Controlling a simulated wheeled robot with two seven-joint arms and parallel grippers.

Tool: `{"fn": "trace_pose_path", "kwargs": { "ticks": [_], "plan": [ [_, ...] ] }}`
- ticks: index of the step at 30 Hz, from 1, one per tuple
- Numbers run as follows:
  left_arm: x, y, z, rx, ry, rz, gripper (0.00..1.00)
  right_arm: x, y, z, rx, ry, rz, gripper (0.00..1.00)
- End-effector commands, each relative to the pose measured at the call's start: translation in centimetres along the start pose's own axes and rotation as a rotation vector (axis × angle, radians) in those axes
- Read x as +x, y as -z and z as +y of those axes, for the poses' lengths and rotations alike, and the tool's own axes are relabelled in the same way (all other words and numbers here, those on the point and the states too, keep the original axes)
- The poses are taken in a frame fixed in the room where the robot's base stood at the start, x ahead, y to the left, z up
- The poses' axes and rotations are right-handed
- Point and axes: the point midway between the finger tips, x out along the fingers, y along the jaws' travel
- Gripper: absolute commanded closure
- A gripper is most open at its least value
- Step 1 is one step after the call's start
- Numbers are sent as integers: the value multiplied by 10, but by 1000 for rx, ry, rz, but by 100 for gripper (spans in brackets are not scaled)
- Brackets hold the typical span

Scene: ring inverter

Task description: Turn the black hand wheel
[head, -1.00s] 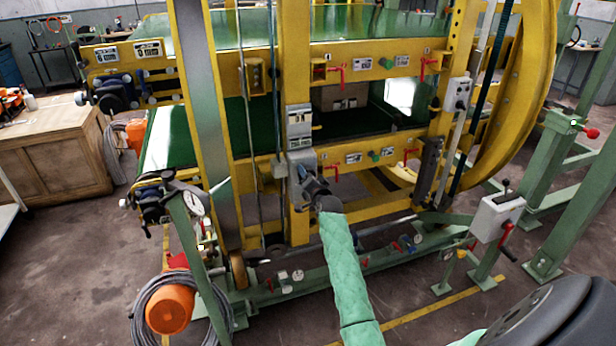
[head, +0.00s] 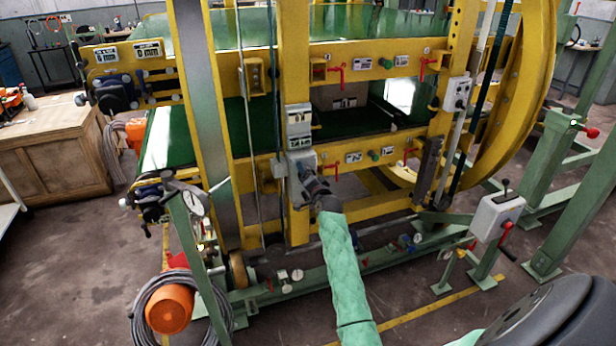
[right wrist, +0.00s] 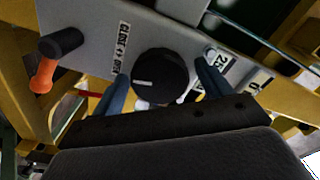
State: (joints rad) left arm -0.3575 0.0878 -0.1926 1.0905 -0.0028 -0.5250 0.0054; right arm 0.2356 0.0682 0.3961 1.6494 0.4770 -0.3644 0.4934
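The black hand wheel (right wrist: 160,77) is a round black knob with a white mark on its face, on a grey panel (right wrist: 90,32). In the right wrist view it sits between the two blue fingers of my right gripper (right wrist: 162,88). The fingers stand apart on either side, with narrow gaps to the knob showing. In the head view my right gripper (head: 304,184) is at the front of the grey control box (head: 299,127) on a yellow post, and it hides the wheel there. My left gripper is not in view.
An orange-tipped black lever (right wrist: 50,62) is on the same panel, left of the wheel. Yellow beams with red valve handles (head: 330,172) surround the box. A grey box with a lever (head: 497,216) stands on a green frame to the right.

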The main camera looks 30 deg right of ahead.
Motion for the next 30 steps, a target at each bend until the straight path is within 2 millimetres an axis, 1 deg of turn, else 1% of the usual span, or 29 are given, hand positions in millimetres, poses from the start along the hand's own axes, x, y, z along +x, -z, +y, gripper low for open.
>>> {"fn": "trace_pose_path", "kwargs": {
  "ticks": [6, 10, 13, 22, 25, 30],
  "plan": [
    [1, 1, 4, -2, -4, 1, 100, -1, 0, 0, 0, 0, 0, 22],
    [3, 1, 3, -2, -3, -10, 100, -9, -2, 2, 0, 0, 0, 22],
    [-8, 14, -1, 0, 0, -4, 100, -21, -3, 3, 1, -1, -1, 22],
    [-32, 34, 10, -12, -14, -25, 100, -61, -2, 2, 0, 0, 0, 22],
    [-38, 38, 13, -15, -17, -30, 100, -70, -1, 2, 0, 0, 0, 22],
    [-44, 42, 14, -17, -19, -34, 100, -77, 0, 1, 0, 0, 0, 22]
  ]
}}
